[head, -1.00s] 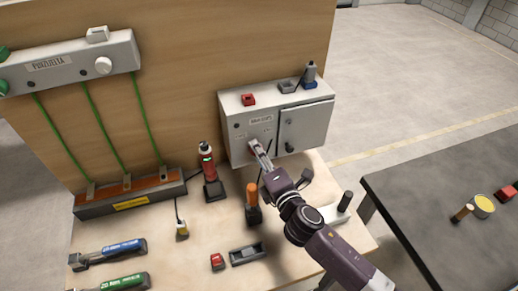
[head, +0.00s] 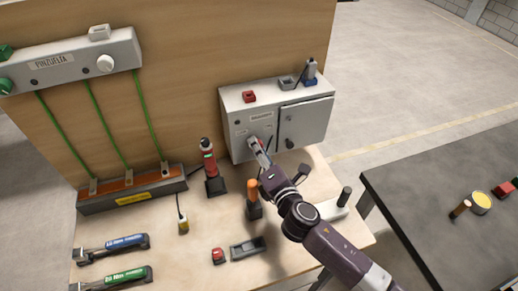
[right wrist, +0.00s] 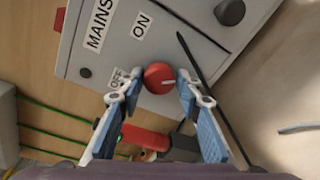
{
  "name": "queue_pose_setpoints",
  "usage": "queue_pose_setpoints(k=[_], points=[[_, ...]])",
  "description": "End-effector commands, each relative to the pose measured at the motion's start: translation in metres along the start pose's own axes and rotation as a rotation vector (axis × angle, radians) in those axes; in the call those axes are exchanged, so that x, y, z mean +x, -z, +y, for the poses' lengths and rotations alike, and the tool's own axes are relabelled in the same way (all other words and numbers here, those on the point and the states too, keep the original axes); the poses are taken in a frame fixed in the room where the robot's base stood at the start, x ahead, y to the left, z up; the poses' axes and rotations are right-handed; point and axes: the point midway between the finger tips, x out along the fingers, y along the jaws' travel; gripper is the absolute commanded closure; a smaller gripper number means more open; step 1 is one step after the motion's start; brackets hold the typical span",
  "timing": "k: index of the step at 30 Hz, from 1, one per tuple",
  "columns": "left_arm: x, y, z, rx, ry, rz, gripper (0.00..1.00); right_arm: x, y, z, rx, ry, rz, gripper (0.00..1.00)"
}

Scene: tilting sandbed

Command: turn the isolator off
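The isolator is a round red knob (right wrist: 159,77) with a pale mark, on the front of a grey cabinet (head: 240,125) labelled MAINS. An ON label (right wrist: 142,26) and an OFF label (right wrist: 119,79) sit beside it. The pale mark lies roughly level in the right wrist view, in line with OFF; which setting it shows, I cannot tell. My right gripper (head: 255,145) is at the cabinet front. In the wrist view its open fingers (right wrist: 159,83) stand on either side of the knob, with narrow gaps; contact is unclear. My left gripper is not in view.
A red tester (head: 209,165) stands left of the gripper, and an orange-handled tool (head: 253,195) stands close below my right arm. The cabinet door has a dark knob (head: 290,144). Red and grey blocks sit on top. A dark table (head: 430,200) stands at right.

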Motion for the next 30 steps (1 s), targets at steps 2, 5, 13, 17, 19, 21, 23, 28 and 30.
queue_pose_setpoints(k=[2, 5, 13, 17, 19, 21, 23, 28, 30], points=[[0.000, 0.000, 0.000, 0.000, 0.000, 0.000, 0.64, 0.000, 0.001, -0.001, 0.000, 0.002, 0.001, 0.57], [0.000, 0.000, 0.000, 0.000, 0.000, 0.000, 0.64, 0.000, 0.000, 0.000, 0.001, 0.000, 0.000, 0.53], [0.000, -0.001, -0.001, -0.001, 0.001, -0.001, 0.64, -0.003, 0.000, 0.001, 0.002, -0.001, 0.000, 0.53], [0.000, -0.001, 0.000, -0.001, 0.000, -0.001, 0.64, -0.016, 0.000, 0.000, 0.003, -0.001, 0.001, 0.53], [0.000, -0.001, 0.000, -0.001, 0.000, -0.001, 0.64, -0.029, 0.001, 0.000, 0.003, 0.000, 0.002, 0.53], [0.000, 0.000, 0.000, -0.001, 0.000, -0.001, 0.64, -0.044, 0.001, -0.001, 0.004, 0.002, 0.002, 0.53], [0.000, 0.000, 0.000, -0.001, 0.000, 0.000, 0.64, -0.058, 0.001, -0.001, 0.004, 0.001, 0.002, 0.53], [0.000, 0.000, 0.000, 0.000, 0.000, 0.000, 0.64, -0.093, 0.001, -0.001, 0.003, 0.002, 0.002, 0.53], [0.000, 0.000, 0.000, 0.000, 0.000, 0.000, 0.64, -0.103, 0.000, -0.001, 0.002, 0.002, 0.001, 0.53]])
